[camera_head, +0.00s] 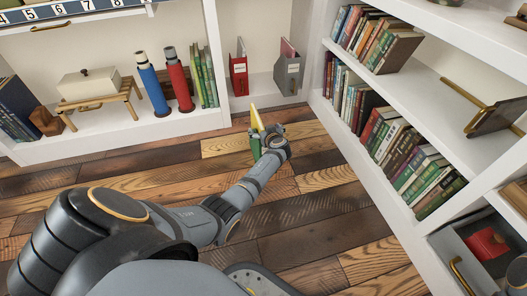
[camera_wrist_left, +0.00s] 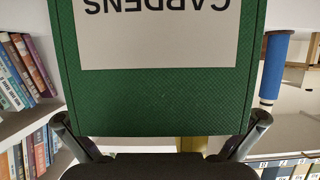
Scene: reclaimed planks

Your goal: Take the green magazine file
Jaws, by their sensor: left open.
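The green magazine file (camera_head: 255,148) shows as a thin green strip with yellow contents sticking up, in the middle of the head view. Most of it is hidden behind my left gripper (camera_head: 268,138). In the left wrist view the green file (camera_wrist_left: 160,105) fills the upper middle, its pale label reading "GARDENS" upside down. My left gripper (camera_wrist_left: 161,122) is open, with one finger near each side edge of the file. I cannot tell whether the fingers touch it or what the file rests on. My right gripper is not in view.
A red magazine file (camera_head: 239,76) and a grey one (camera_head: 289,76) stand on the back shelf. Blue (camera_head: 152,84) and red (camera_head: 178,80) bottles stand to their left. Plank floor (camera_head: 310,215) is clear between.

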